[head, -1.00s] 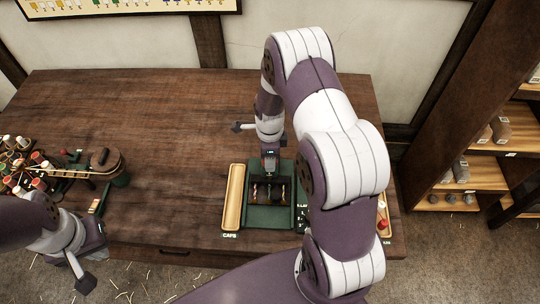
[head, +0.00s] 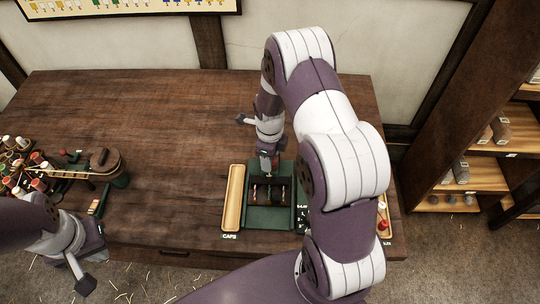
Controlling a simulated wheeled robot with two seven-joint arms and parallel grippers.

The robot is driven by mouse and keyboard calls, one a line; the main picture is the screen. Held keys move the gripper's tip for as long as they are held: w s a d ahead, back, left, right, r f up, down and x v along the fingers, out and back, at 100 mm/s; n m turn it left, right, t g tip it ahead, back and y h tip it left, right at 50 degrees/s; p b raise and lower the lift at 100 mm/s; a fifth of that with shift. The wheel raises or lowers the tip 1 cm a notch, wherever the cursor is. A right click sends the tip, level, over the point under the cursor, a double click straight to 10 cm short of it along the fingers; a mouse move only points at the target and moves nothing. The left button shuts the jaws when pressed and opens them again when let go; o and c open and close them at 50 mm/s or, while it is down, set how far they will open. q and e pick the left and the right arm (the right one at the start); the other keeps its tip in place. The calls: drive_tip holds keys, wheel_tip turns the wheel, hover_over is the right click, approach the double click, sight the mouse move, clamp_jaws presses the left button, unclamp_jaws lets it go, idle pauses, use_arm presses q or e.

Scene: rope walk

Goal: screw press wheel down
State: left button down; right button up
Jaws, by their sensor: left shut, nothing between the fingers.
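The green press (head: 268,218) stands near the front edge of the bench. Dark round parts and small coloured strands show inside its frame. My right gripper (head: 268,170) points down at the back of the press; its fingers are too small and hidden to tell whether they are open or touching the wheel. The press wheel cannot be made out clearly. My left gripper (head: 98,242) is shut and empty, low at the left by the bench's front edge, well apart from the press.
A long yellow tray (head: 234,198) marked CAPS lies left of the press. A rack of coloured spools (head: 22,165) and a dark green tool (head: 120,177) stand at the left. The bench middle (head: 150,130) is clear. A shelf (head: 470,172) stands at the right.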

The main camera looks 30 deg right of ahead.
drive_tip(key=shift+w+r, duration=0.1)
drive_tip(key=shift+w, duration=0.05)
drive_tip(key=o, duration=1)
drive_tip(key=shift+o, duration=0.2)
wheel_tip(320, 180, up, 13)
drive_tip(key=b, duration=0.2)
drive_tip(key=shift+f+b, duration=0.2)
drive_tip(key=shift+b, duration=0.2)
